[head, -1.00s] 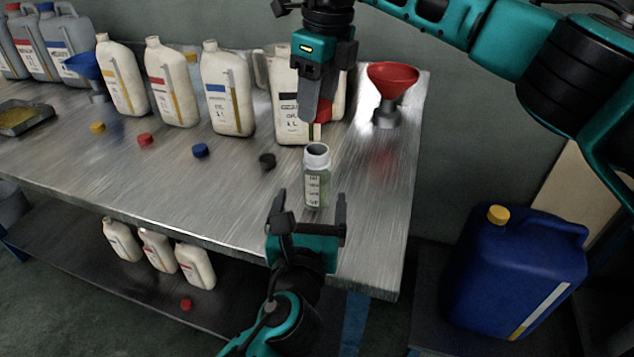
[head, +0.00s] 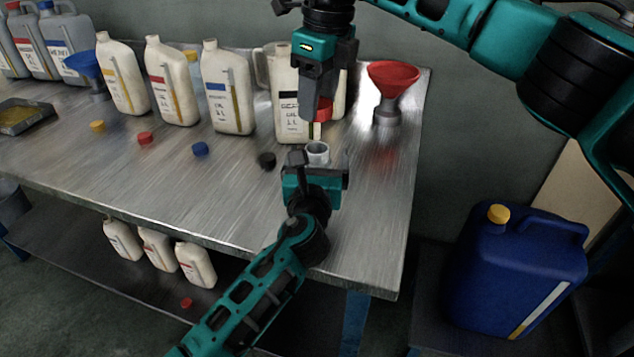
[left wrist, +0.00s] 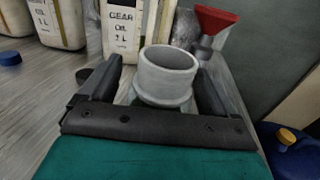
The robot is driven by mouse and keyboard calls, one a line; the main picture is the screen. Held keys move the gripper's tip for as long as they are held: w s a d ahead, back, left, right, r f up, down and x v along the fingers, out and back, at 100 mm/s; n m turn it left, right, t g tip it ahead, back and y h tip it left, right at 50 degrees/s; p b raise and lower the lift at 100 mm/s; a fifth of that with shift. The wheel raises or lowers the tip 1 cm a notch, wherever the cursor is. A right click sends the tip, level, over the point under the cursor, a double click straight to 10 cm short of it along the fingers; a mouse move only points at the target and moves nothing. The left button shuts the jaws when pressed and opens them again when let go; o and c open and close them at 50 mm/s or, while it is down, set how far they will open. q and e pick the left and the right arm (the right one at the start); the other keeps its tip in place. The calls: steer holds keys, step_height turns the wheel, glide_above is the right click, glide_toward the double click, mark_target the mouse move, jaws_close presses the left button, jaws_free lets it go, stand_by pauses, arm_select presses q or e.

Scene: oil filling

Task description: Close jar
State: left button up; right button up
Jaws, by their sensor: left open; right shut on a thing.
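The small jar (head: 317,150) stands upright on the metal table, with its white open mouth facing up. Its body is mostly hidden behind my left gripper in the head view. My left gripper (head: 318,164) is open, with its fingers on either side of the jar. In the left wrist view the jar's neck (left wrist: 167,76) rises between the two spread fingers, and I see gaps beside it. My right gripper (head: 318,112) points down above the jar and is shut on a red cap (head: 324,108), held apart from the jar's mouth.
A red funnel (head: 391,82) stands at the right back of the table (head: 230,185). Several white oil bottles (head: 228,90) stand along the back. A black cap (head: 266,160) and a blue cap (head: 200,149) lie left of the jar. A blue canister (head: 515,270) stands at right.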

arm_select(q)
steer(key=shift+c, duration=0.2)
steer(key=c, duration=1.5)
arm_select(e)
glide_above(315, 147)
steer(key=shift+s+d+f, duration=0.1)
steer(key=shift+d+f, duration=0.05)
steer(key=shift+f, duration=1.1)
steer(key=shift+s+d+f, duration=0.1)
steer(key=shift+f, duration=1.1)
